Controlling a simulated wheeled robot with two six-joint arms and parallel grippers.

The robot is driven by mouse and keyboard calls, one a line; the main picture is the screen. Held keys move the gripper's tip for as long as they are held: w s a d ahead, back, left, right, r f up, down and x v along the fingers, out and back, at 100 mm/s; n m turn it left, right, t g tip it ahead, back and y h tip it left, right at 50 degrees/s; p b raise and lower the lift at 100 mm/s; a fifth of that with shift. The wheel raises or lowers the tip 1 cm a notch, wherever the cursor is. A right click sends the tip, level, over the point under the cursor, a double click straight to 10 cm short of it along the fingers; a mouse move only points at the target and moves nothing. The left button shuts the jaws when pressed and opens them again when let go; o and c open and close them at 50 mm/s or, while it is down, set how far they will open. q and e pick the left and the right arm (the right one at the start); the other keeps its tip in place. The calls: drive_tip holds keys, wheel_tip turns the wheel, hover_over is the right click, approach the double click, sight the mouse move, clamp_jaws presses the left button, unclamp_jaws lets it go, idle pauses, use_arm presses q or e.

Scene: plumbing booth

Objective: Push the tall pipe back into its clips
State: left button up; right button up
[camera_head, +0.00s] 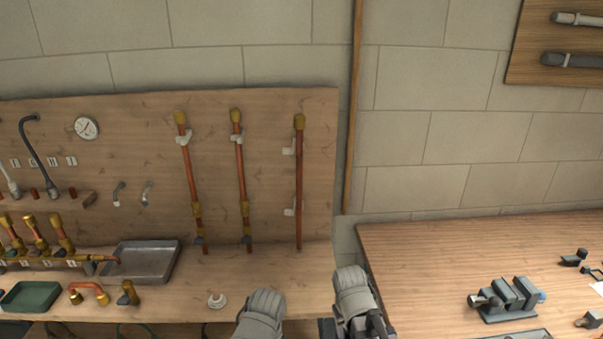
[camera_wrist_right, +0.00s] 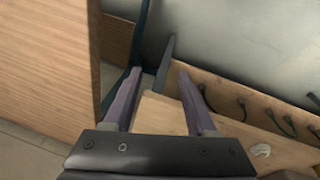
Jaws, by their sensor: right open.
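Three copper pipes stand upright against the wooden backboard in the head view. The rightmost, tall pipe (camera_head: 299,180) has a brass cap at its top and stands beside its upper white clip (camera_head: 289,151) and lower white clip (camera_head: 290,211). Both clips show on its left side, and the pipe looks out of them. My right gripper (camera_wrist_right: 157,88) is open, with nothing between its two purple fingers in the right wrist view. In the head view only grey parts of my arms show at the bottom, below the pipe and apart from it. My left gripper's fingers are out of view.
Two other copper pipes (camera_head: 190,175) (camera_head: 241,175) stand left of it. The workbench (camera_head: 290,285) below carries a metal tray (camera_head: 143,262), a green tray (camera_head: 30,297) and a white ring-like part (camera_head: 217,300). A second table (camera_head: 430,260) at right holds a vise (camera_head: 508,299).

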sight(301, 177)
drive_tip(key=w+d+r+n+t+h, duration=0.2)
drive_tip(key=w+r+n+t+h, duration=0.25)
drive_tip(key=w, duration=0.65)
drive_tip(key=w+d+r+n+t+h, duration=0.1)
drive_tip(key=w+d+r+n+t, duration=0.15)
drive_tip(key=w+r+n, duration=0.55)
drive_tip(key=w+a+r+n+t+y, duration=0.1)
drive_tip(key=w+a+r+n+t, duration=0.2)
drive_tip(key=w+a+n, duration=0.2)
drive_tip(key=w+a+r+n+t+y, duration=0.1)
drive_tip(key=w+a+r+n+t, duration=0.2)
drive_tip(key=w+a+n, duration=0.2)
drive_tip(key=w+a+r+n+t+y, duration=0.1)
drive_tip(key=w+a+r+n+t, duration=0.1)
drive_tip(key=w+a+n, duration=0.3)
drive_tip(key=shift+w+a+r+n+t, duration=0.2)
drive_tip(key=shift+w+r+n, duration=0.2)
drive_tip(key=shift+n, duration=0.3)
drive_tip(key=shift+w+a+r+n+t, duration=0.2)
drive_tip(key=shift+w+r+n, duration=0.15)
drive_tip(key=shift+n, duration=0.3)
drive_tip(key=shift+w+a+r+n+y, duration=0.1)
drive_tip(key=shift+w+a+n+y, duration=0.05)
drive_tip(key=shift+a+n+y, duration=0.3)
drive_tip(key=shift+w+d, duration=0.3)
drive_tip(key=shift+w, duration=1)
drive_tip(key=shift+w+d, duration=0.3)
drive_tip(key=shift+w, duration=0.95)
drive_tip(key=shift+w+d, duration=0.3)
drive_tip(key=shift+w, duration=1)
